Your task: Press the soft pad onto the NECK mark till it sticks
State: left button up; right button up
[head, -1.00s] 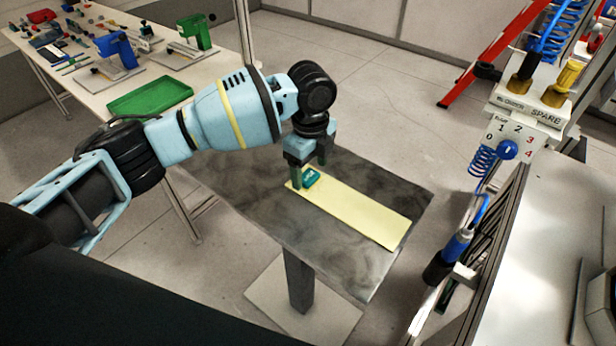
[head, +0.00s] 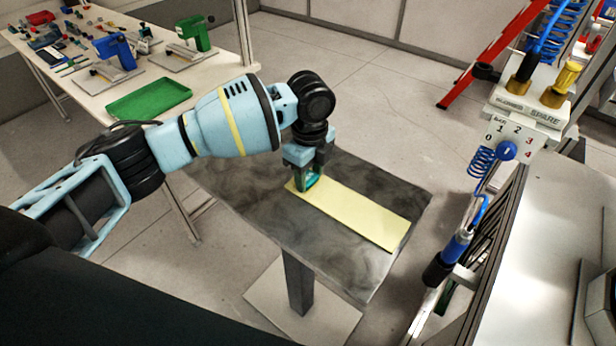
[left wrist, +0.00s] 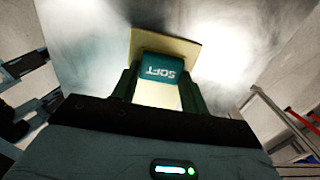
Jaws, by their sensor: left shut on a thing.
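The soft pad (head: 311,180) is a small teal block at the far left end of a pale yellow strip (head: 355,217) on the dark table. In the left wrist view the pad (left wrist: 163,72) shows the word SOFT, upside down, with the yellow strip around it. My left gripper (head: 309,180) points down and is shut on the pad, one finger on each side. I cannot tell whether the pad is lifted off the strip. My right gripper is not in view. No NECK mark or helmet shell can be made out.
The dark mottled table (head: 265,215) has bare room around the strip. Behind it, a white bench (head: 165,70) holds a green tray (head: 149,98), stands and tools. A red ladder (head: 490,55) stands behind.

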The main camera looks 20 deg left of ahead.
aim_at(308, 180)
pick_arm(q)
jog(key=shift+r, duration=0.15)
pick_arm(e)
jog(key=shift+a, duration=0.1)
pick_arm(q)
jog(key=shift+r, duration=0.65)
jog(key=shift+s+r, duration=0.25)
jog(key=shift+r, duration=0.8)
jog(key=s, duration=0.4)
jog(key=s+a+r+p, duration=0.1)
jog(key=s, duration=0.9)
jog(key=shift+a+r+p, duration=0.15)
jog(key=shift+a+p, duration=0.05)
jog(key=shift+p, duration=0.15)
jog(key=shift+s, duration=0.75)
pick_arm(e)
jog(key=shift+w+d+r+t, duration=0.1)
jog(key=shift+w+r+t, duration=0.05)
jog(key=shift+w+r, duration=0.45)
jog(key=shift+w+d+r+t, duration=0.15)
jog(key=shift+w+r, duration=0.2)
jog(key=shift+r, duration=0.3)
